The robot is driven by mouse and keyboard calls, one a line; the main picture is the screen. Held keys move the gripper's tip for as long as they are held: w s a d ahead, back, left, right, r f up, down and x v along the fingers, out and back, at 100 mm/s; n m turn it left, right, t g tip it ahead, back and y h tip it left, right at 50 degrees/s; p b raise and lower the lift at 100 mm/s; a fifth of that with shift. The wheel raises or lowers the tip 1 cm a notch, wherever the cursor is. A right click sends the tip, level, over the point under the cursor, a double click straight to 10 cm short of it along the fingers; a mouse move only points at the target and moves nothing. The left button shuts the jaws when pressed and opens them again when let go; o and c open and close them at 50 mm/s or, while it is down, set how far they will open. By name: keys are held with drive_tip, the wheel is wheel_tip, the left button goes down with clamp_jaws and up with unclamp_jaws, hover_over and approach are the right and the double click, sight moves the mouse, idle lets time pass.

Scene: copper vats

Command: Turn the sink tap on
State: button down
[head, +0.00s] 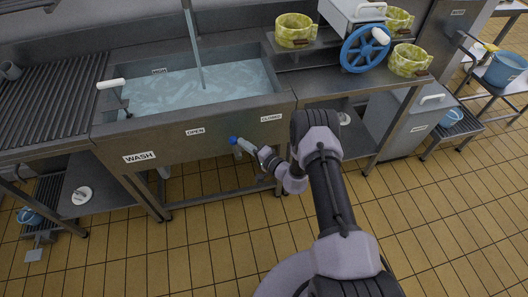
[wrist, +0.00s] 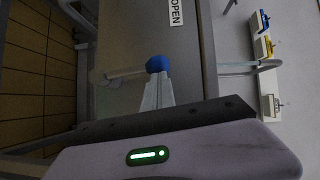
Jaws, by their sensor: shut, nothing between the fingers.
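The steel sink (head: 215,128) holds pale blue, rippled water. A thin pale column (head: 195,45) comes down into it from above; I cannot tell how much is pipe and how much is running water. A blue knob (head: 233,140) is at the sink's front, between the OPEN label (head: 195,131) and the CLOSED label (head: 271,118). My gripper (head: 240,144) is shut and empty, its tips at the knob. In the wrist view the blue knob (wrist: 157,63) sits just beyond my fingertips (wrist: 157,82); I cannot tell whether they touch.
A white-handled lever (head: 111,84) stands at the sink's left rim. A ribbed drainboard (head: 50,100) is at the left. Yellow pots (head: 294,31) and a blue wheel (head: 365,48) stand at the right. The tiled floor (head: 215,225) in front is clear.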

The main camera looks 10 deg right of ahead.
sight(232, 143)
drive_tip(key=a, duration=0.1)
drive_tip(key=a+n, duration=0.1)
drive_tip(key=a+n+g+h+p, duration=0.1)
drive_tip(key=shift+w+r, duration=0.1)
drive_tip(key=shift+r, duration=0.15)
drive_tip(key=shift+a+f, duration=0.1)
drive_tip(key=shift+a, duration=0.2)
drive_tip(key=a, duration=0.1)
drive_tip(key=a+f+b, duration=0.1)
drive_tip(key=a, duration=0.1)
drive_tip(key=shift+a, duration=0.3)
drive_tip(key=shift+a+f, duration=0.1)
